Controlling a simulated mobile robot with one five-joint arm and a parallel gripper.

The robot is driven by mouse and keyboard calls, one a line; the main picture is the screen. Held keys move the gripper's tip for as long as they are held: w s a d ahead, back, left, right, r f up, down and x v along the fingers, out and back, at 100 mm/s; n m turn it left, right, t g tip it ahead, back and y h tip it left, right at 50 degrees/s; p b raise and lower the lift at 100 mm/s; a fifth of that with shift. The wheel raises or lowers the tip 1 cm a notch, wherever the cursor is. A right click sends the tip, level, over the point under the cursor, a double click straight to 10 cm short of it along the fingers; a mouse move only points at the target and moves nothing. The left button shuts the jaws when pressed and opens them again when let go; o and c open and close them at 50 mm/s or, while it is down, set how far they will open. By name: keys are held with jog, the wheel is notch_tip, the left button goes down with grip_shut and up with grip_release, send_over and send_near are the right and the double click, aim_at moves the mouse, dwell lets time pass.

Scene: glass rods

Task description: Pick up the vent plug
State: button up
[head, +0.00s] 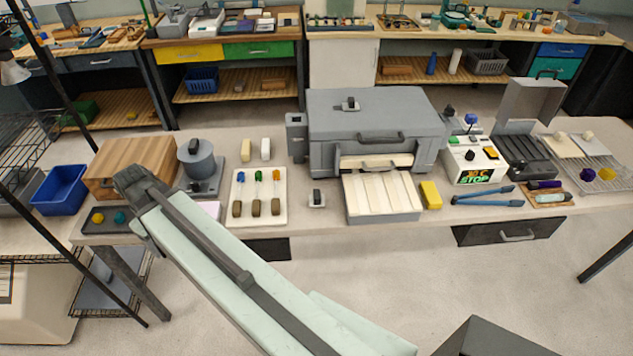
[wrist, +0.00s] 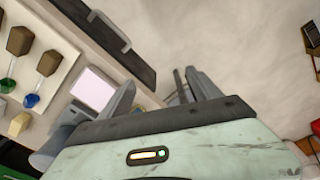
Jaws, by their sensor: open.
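No part is labelled as the vent plug. A small grey piece with a dark grip (head: 350,103) sits on top of the grey kiln (head: 375,113), and a similar small piece with a dark grip (head: 317,198) stands on the bench in front, left of the kiln's ribbed tray. I cannot tell which is the vent plug. My gripper (wrist: 160,95) is open in the wrist view with nothing held between its fingers. In the head view my arm reaches up left, well left of both pieces; the fingers cannot be made out there.
A white tray (head: 236,218) holds several coloured rods with brown handles. A wooden box (head: 128,165) and a grey cylinder device (head: 198,160) stand at left. Right of the kiln are a yellow block (head: 430,195), blue tongs (head: 487,198) and a control box (head: 463,165).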

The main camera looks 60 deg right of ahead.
aim_at(317, 194)
jog(key=s+d+n, duration=0.1)
jog(key=s+d, duration=0.2)
jog(key=d, duration=0.6)
jog(key=s+d+n, duration=0.1)
jog(key=s+d, duration=0.2)
jog(key=d, duration=0.6)
jog(key=s+d+n, duration=0.1)
jog(key=s+d, duration=0.2)
jog(key=d, duration=0.6)
jog(key=shift+s+r, duration=0.2)
jog(key=shift+r, duration=0.1)
jog(key=s+d+n, duration=0.1)
jog(key=s+d, duration=0.3)
jog(key=s, duration=0.1)
jog(key=s+d+n, duration=0.1)
jog(key=s+d, duration=0.3)
jog(key=d, duration=0.1)
jog(key=s+d+n, duration=0.1)
jog(key=s+d, duration=0.4)
jog(key=shift+s+d+g, duration=0.1)
jog(key=shift+s+g, duration=0.2)
notch_tip(317, 194, down, 8)
jog(key=b, duration=0.8)
jog(key=shift+s+b, duration=0.1)
jog(key=shift+b, duration=0.2)
jog(key=shift+r, duration=0.15)
jog(key=c, duration=1.5)
jog(key=shift+o, duration=0.2)
